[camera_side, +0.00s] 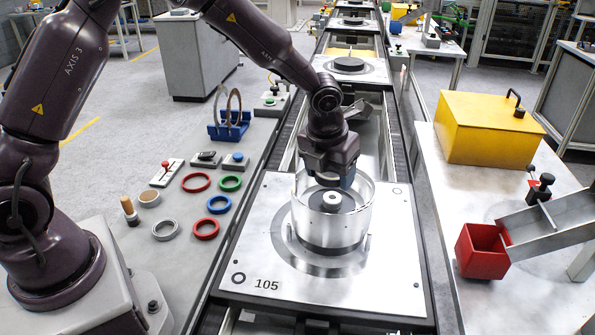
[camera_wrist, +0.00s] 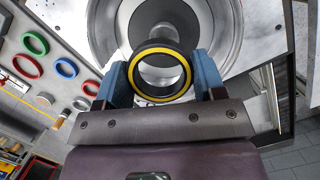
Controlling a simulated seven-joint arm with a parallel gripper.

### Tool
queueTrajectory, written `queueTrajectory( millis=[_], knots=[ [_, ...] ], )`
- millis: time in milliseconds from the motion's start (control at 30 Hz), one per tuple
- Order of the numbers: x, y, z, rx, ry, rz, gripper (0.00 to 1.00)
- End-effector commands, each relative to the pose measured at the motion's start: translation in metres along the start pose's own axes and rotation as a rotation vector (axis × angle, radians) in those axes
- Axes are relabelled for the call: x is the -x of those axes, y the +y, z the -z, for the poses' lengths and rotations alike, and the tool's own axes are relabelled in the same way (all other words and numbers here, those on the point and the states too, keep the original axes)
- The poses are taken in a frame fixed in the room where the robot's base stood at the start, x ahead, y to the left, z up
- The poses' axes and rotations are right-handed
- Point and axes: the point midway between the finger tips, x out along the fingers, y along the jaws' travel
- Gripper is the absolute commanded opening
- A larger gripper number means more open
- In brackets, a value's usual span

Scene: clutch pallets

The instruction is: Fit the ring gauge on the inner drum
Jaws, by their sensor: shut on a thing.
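My gripper (camera_wrist: 162,80) has blue fingers, shut on the ring gauge (camera_wrist: 161,98), a black ring with a yellow band. In the side view my gripper (camera_side: 328,180) hangs over the back part of a silver drum housing (camera_side: 355,222) on the pallet marked 105. The ring is not clearly visible there. The inner drum (camera_side: 331,201) is a dark, round piece with a pale centre inside the housing. In the wrist view the dark inner drum (camera_wrist: 190,14) lies beyond the ring, partly cut off by the top edge. I cannot tell whether the ring touches anything below.
Red, green, blue and grey rings lie on the left bench, with a blue rack (camera_side: 229,130) behind them. The housing's tall wall surrounds the inner drum. At right stand a yellow box (camera_side: 485,128), a red bin (camera_side: 481,250) and a metal chute (camera_side: 550,222).

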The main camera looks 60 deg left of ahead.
Motion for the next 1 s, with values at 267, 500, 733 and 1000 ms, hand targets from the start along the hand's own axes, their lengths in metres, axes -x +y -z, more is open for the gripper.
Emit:
queueTrajectory(
  millis=[267, 500, 733, 1000],
  knots=[
    [-0.007, -0.003, -0.007, -0.025, -0.055, 0.008, 0.31],
    [-0.031, -0.004, -0.001, -0.025, -0.053, 0.008, 0.31],
    [-0.048, -0.003, 0.003, -0.024, -0.053, 0.008, 0.31],
    [-0.053, -0.003, 0.004, -0.023, -0.055, 0.009, 0.31]
  ],
)
